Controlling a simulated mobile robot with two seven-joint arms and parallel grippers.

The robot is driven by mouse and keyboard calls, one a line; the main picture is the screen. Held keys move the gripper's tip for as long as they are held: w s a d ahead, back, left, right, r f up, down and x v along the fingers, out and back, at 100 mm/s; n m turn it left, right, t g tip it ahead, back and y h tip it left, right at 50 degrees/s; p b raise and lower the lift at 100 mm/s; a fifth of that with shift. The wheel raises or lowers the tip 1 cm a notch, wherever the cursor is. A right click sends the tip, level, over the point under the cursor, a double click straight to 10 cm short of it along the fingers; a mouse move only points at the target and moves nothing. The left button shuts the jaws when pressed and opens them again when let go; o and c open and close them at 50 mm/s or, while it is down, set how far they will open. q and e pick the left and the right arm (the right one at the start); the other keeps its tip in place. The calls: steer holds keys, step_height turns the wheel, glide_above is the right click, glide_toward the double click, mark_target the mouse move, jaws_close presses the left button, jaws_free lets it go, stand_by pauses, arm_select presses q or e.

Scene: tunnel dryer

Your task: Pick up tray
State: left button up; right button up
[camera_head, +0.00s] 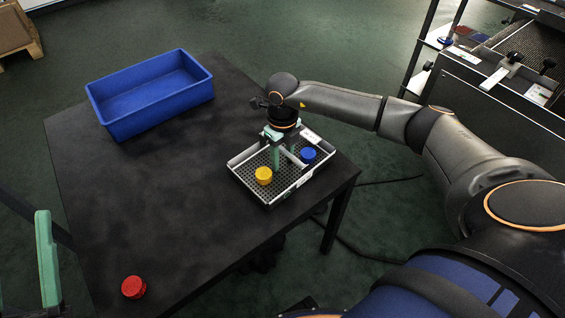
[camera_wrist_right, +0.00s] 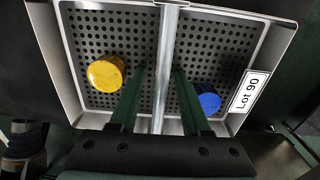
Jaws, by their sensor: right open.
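The tray (camera_head: 248,187) is a shallow metal tray with a perforated floor, near the right edge of the black table. A metal handle bar (camera_wrist_right: 165,60) crosses its middle. A yellow cap (camera_head: 263,176) and a blue cap (camera_head: 308,155) sit in it on opposite sides of the bar. My right gripper (camera_head: 277,160) points down over the tray. In the right wrist view its open fingers (camera_wrist_right: 159,75) stand on either side of the bar, with gaps visible. A green finger of my left gripper (camera_head: 47,260) shows at the left edge, away from the tray; its opening is not visible.
A blue bin (camera_head: 150,92) stands at the table's back left. A red cap (camera_head: 133,287) lies near the table's front edge. The middle of the black table (camera_head: 150,200) is clear. A dark machine (camera_head: 490,90) with a mesh belt stands at the right.

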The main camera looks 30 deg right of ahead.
jaws_close()
stand_by(0.3)
steer(key=shift+w+r, duration=0.1)
stand_by(1.0)
